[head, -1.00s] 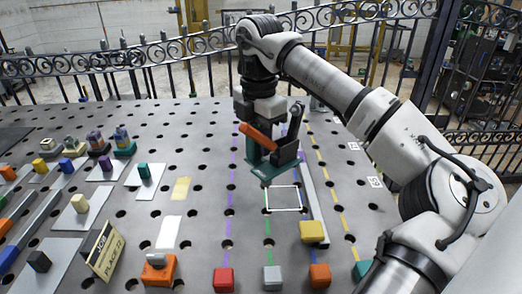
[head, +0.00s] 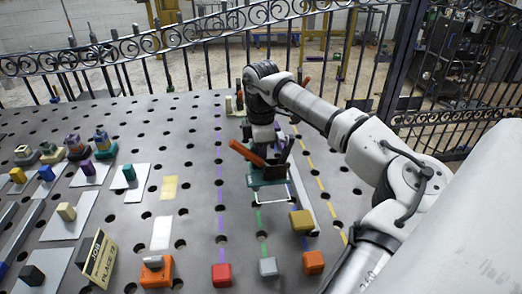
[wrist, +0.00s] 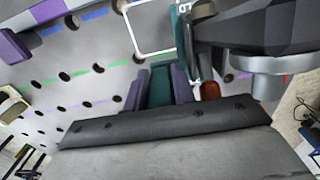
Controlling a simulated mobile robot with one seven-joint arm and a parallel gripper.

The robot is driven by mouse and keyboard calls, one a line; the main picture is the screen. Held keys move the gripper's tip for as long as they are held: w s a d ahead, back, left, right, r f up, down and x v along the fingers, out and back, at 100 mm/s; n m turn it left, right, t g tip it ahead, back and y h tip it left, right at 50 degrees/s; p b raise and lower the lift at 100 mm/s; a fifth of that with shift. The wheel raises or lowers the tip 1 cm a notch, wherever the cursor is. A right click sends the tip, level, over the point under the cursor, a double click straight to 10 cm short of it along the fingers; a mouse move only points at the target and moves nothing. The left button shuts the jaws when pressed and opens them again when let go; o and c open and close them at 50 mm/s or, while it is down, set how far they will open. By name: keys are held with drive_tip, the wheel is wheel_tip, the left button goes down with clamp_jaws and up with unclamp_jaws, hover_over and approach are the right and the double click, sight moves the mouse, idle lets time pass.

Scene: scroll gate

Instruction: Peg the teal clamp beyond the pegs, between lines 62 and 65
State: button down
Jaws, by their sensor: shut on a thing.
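The teal clamp (head: 262,180), with an orange handle (head: 243,150), is held in my gripper (head: 268,168) above the perforated grey table (head: 110,215). In the wrist view, my gripper (wrist: 160,88) has its purple-grey fingers on either side of a teal part of the clamp (wrist: 160,82). The white square outline (head: 288,203) is just in front of the clamp, which overlaps its far side in the head view. I cannot tell the gap to the table. Two small pegs (head: 234,104) stand behind my gripper. Line numbers 62 and 65 are not readable.
Purple (head: 220,200), green (head: 262,232) and orange (head: 318,175) dashed lines run along the table. A long grey bar lies right of the outline. A yellow block (head: 301,220) sits near it. Red (head: 222,275), grey (head: 268,266) and orange (head: 313,262) blocks stand in front.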

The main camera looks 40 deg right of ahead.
drive_tip(key=shift+f+b, duration=0.85)
drive_tip(key=shift+f, duration=1.3)
drive_tip(key=shift+f+b, duration=2.15)
drive_tip(key=shift+f, duration=0.15)
drive_tip(key=c, duration=1.2)
unclamp_jaws()
drive_tip(key=shift+o, duration=0.6)
drive_tip(key=shift+f, duration=0.1)
drive_tip(key=shift+s, duration=0.1)
